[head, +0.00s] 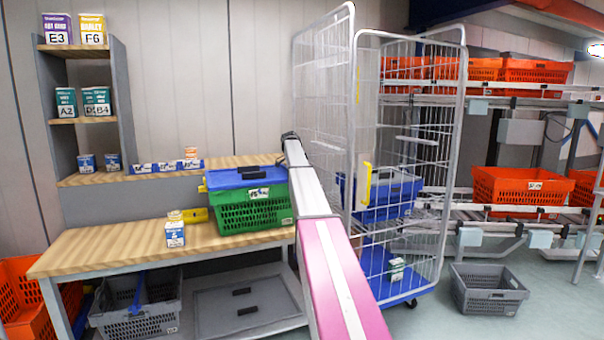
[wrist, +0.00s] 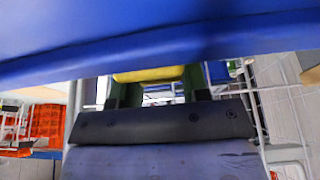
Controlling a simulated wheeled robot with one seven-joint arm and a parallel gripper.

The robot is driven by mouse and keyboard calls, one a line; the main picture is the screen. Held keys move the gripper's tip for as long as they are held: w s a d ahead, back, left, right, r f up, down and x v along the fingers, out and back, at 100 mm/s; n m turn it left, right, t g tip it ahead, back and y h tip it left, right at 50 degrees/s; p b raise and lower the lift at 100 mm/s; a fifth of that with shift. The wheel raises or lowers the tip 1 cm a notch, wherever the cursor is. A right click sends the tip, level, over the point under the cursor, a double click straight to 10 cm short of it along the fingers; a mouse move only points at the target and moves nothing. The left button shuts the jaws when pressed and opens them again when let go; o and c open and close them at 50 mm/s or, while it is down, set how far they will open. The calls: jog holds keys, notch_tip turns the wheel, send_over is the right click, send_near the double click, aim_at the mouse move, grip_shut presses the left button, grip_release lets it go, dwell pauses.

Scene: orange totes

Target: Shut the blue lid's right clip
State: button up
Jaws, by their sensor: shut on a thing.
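A green tote (head: 250,213) with a blue lid (head: 245,177) stands on the wooden workbench. A yellow clip (head: 195,216) sticks out at the tote's left side. The right clip (wrist: 148,74) is a yellow bar in the wrist view, below the blue lid (wrist: 150,40) that fills the top of that picture. My gripper (wrist: 158,88) has its two dark fingers on either side of the yellow bar and is shut on it. In the head view my arm runs to the tote's right side, and the gripper and right clip are hidden there.
A wire roll cage (head: 440,150) with a blue crate stands close right of my arm. A small box (head: 175,234) sits on the workbench (head: 110,249) left of the tote. A shelf with small boxes stands behind. Orange totes (head: 515,186) sit on the racks at right.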

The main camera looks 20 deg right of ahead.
jog(key=y, duration=0.2)
jog(key=f+y, duration=0.1)
jog(key=shift+a+f+y, duration=0.1)
jog(key=shift+f+y, duration=0.05)
jog(key=shift+y, duration=0.25)
jog(key=y, duration=0.1)
jog(key=f+y, duration=0.1)
jog(key=y, duration=0.1)
jog(key=shift+a, duration=0.4)
jog(key=shift+a+f+y, duration=0.25)
jog(key=shift+a+y, duration=0.1)
jog(key=shift+y, duration=0.75)
jog(key=o, duration=0.9)
jog(key=shift+v, duration=3.75)
